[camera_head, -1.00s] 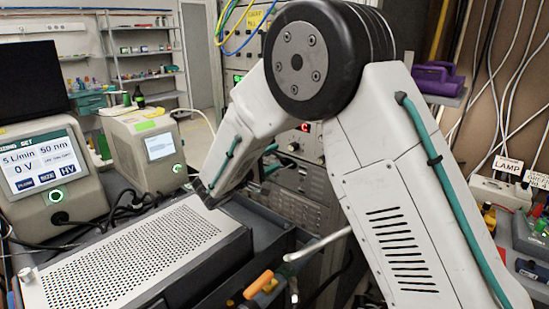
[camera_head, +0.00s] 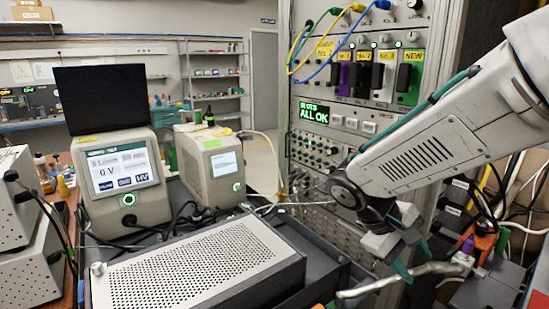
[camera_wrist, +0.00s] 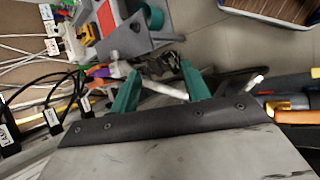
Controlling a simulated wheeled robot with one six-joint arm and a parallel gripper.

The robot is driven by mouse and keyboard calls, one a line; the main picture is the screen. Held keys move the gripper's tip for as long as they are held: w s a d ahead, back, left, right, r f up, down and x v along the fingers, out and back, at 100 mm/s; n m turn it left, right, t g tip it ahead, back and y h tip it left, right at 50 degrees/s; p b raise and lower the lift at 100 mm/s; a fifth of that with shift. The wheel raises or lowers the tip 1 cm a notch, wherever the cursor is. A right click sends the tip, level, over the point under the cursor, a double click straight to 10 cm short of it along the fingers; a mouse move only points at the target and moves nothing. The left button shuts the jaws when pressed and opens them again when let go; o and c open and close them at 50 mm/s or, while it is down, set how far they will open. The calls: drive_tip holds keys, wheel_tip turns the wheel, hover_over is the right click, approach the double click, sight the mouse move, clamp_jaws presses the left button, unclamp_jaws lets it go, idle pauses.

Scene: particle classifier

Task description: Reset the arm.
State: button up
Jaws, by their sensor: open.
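My gripper (camera_head: 408,250) hangs at the end of my arm on the right of the head view, in front of the instrument rack. Its two green fingers are apart, and they also show in the wrist view (camera_wrist: 158,90) with nothing held between them. The fingers point down and a little right in the head view. A bent metal handle or tube (camera_head: 400,277) shows just below the fingers; I cannot tell whether they touch it.
The rack (camera_head: 350,110) has a green "ALL OK" display and colored cables. A perforated metal box (camera_head: 195,268) lies at front left. A classifier unit with a screen (camera_head: 122,175) and a smaller unit (camera_head: 212,165) stand behind it. Cables and tools crowd the right side.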

drive_tip(key=s+r+m+t+y, duration=0.1)
drive_tip(key=s+r+m+y, duration=0.1)
drive_tip(key=s, duration=0.6)
drive_tip(key=s+r+m+t+y, duration=0.1)
drive_tip(key=s+r+m+y, duration=0.2)
drive_tip(key=s+y, duration=0.2)
drive_tip(key=s, duration=0.3)
drive_tip(key=shift+s+r+t+y, duration=0.3)
drive_tip(key=shift+t, duration=0.1)
drive_tip(key=shift+a, duration=0.1)
idle(1.9)
